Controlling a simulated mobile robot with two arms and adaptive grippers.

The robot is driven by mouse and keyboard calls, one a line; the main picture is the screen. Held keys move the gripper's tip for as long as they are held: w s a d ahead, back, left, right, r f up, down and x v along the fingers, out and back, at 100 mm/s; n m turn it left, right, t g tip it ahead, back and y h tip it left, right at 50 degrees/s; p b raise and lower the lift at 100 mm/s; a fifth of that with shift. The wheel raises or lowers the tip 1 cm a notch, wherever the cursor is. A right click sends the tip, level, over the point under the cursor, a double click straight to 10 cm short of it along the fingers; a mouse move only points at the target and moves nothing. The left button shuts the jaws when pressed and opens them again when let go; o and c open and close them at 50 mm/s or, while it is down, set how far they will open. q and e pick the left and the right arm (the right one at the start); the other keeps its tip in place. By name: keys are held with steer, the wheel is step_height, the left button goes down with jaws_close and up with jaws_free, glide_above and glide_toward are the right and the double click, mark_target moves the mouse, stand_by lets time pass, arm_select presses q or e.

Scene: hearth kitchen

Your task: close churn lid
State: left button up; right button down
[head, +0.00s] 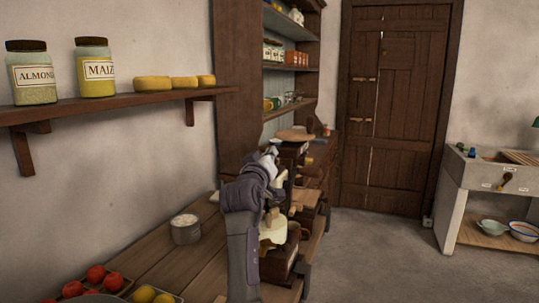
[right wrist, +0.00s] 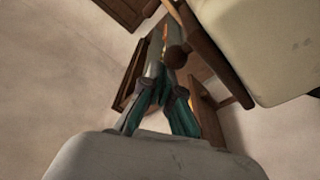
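A cream, rounded body with wooden parts, which looks like the churn (head: 272,232), stands at the table's right end, partly hidden behind my right arm. In the right wrist view a cream, box-like part (right wrist: 285,50) fills the upper right, with a dark wooden bar ending in a round knob (right wrist: 177,56) beside it. I cannot tell whether the lid is open. My right gripper (head: 270,153) is raised above the churn. In the right wrist view its teal fingers (right wrist: 160,70) converge and look shut, close to the knob; no held object shows. My left gripper is out of view.
The wooden table (head: 150,262) holds a grey pot (head: 185,230), red fruit (head: 95,273) and yellow fruit (head: 145,294). A wall shelf (head: 120,103) with jars is at upper left. A dark hutch (head: 238,90) stands behind. Floor (head: 375,255) at right is clear, before a stone sink (head: 475,168).

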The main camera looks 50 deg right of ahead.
steer(key=shift+f, duration=0.15)
steer(key=shift+s+a+f, duration=0.1)
steer(key=shift+s+a, duration=0.05)
steer(key=shift+a, duration=0.1)
steer(key=v, duration=1.1)
steer(key=shift+a, duration=0.2)
steer(key=shift+s, duration=0.1)
